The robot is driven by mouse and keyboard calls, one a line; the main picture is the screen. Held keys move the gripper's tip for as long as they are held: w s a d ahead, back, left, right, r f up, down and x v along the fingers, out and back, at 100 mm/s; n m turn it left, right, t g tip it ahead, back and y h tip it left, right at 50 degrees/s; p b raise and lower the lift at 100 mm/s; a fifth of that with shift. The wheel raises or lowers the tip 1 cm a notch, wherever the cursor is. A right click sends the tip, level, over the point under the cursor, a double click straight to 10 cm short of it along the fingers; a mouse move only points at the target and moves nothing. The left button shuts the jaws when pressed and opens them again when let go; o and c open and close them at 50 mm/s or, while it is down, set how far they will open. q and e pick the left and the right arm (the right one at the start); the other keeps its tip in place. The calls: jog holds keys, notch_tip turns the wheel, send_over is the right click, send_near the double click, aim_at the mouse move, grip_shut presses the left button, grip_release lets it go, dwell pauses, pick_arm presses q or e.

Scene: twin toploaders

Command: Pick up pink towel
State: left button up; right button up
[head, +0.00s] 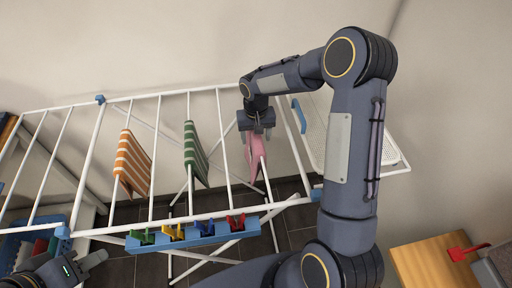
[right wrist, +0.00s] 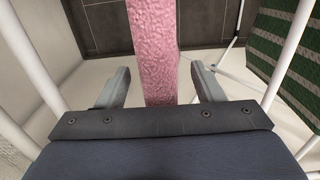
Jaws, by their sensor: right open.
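The pink towel (head: 257,158) hangs over a bar of the white drying rack (head: 203,91) in the head view. In the right wrist view the pink towel (right wrist: 158,60) runs between the two fingers. My right gripper (head: 258,130) is at the towel's upper part, with its fingers apart on either side of it. In the right wrist view the right gripper (right wrist: 158,88) is open, with a gap between each finger and the towel. My left gripper (head: 85,268) is at the bottom left of the head view, partly cut off; its jaw state is unclear.
A green striped towel (head: 195,153) and an orange striped towel (head: 132,163) hang left of the pink one. Coloured clips (head: 172,233) sit on a blue holder (head: 205,236) at the rack's front. A wooden surface (head: 428,262) with a red object (head: 464,252) is at lower right.

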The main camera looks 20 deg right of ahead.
jog(key=shift+c, duration=0.3)
grip_shut()
jog(key=shift+r, duration=0.1)
jog(key=shift+r, duration=0.15)
